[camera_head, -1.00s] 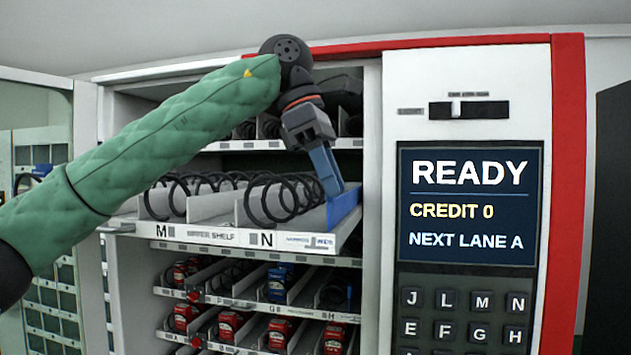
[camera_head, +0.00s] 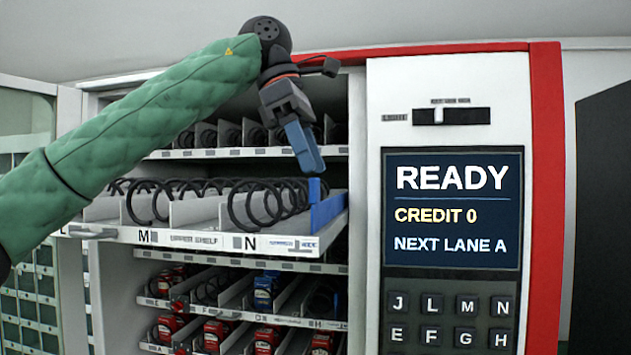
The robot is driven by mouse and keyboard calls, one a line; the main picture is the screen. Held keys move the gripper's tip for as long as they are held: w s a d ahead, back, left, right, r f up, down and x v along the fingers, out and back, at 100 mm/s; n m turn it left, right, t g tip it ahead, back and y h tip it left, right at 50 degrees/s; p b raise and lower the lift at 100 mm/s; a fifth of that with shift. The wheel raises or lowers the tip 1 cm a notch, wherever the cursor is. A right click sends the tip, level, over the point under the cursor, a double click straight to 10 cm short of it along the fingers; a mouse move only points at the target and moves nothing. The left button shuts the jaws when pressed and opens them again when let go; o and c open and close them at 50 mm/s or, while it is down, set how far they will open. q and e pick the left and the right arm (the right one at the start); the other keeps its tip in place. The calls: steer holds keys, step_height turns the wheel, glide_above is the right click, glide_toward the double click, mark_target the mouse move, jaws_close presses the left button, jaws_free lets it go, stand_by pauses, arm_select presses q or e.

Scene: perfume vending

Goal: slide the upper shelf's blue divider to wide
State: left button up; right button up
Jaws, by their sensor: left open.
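The upper shelf (camera_head: 190,236) is pulled out of the vending machine, with lanes marked M and N and black coils. The blue divider (camera_head: 328,209) stands upright near its right end, beside the right-hand part of the small narrow/wide label (camera_head: 293,244), whose print is blurred. A blue tab (camera_head: 314,189) rises from the divider. My left gripper (camera_head: 311,165) is open, with its blue-grey fingers pointing down just above the tab. A small gap seems to separate them, though depth is hard to judge. My right gripper is out of view.
The keypad panel with its READY screen (camera_head: 452,210) stands to the right of the shelf. Lower shelves hold red boxes (camera_head: 216,331) and a blue box (camera_head: 265,291). Another coil shelf (camera_head: 200,154) lies above and behind. An open glass door (camera_head: 28,130) is at the left.

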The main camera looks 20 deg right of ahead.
arm_select(q)
steer(key=shift+b+v, duration=0.4)
steer(key=shift+v, duration=1.5)
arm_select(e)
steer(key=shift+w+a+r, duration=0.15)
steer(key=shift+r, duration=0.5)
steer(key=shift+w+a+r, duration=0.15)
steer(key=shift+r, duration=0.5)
